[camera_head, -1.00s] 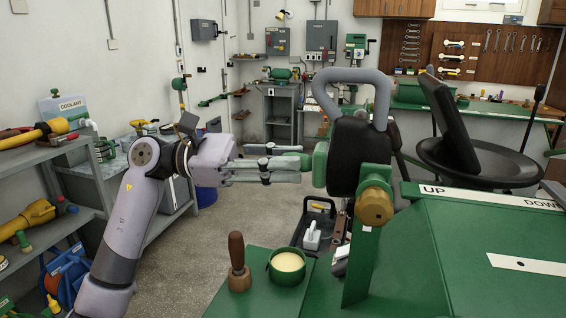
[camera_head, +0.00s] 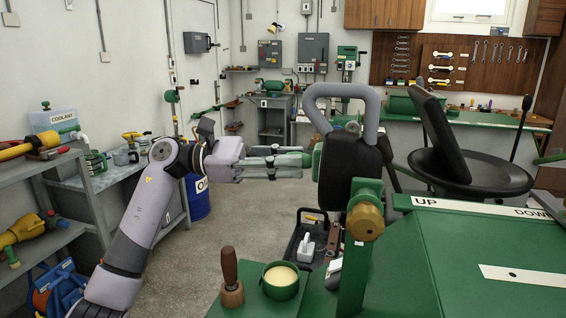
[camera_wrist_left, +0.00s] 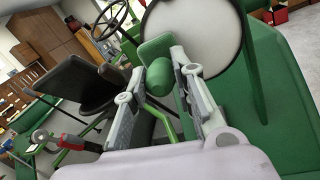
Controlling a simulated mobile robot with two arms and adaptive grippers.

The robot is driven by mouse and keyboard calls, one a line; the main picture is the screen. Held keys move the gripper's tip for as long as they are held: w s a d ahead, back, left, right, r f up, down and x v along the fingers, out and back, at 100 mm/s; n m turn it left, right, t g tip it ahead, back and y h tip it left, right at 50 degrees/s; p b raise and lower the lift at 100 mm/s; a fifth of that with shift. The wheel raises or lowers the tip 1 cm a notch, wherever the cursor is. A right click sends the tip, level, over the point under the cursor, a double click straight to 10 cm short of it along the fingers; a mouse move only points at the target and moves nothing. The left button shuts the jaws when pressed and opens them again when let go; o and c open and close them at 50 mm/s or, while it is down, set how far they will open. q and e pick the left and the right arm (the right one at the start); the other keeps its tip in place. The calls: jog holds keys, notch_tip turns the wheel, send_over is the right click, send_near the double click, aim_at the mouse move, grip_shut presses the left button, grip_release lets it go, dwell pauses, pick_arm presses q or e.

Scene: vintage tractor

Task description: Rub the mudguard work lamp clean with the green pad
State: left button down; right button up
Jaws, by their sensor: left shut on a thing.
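The work lamp (camera_head: 349,170) stands on a green bracket with a brass knob, its dark housing and grey loop handle toward me. In the left wrist view its round pale lens (camera_wrist_left: 200,38) shows, with a dark rim. My left gripper (camera_head: 274,164) is shut on the green pad's rounded grip, left of the lamp. The green pad (camera_head: 317,160) stands on edge close to the lamp's lens side. It also shows in the left wrist view (camera_wrist_left: 156,46) beside the rim. I cannot tell whether it touches the lens. My right gripper is not in view.
A wooden-handled tool (camera_head: 231,277) and a green tin of pale paste (camera_head: 281,283) stand on the green surface below the lamp. Grey shelving (camera_head: 75,215) stands at the left.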

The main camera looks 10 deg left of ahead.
pick_arm(q)
jog(key=shift+w+b, duration=0.1)
jog(key=shift+b, duration=0.25)
jog(key=s+b, duration=0.4)
jog(key=s, duration=0.3)
jog(key=shift+s, duration=0.2)
dwell(0.3)
jog(key=shift+a, duration=0.2)
jog(key=shift+w+a+b, duration=0.1)
jog(key=shift+a+b, duration=0.65)
jog(key=shift+a, duration=2.15)
jog(key=shift+a, duration=0.15)
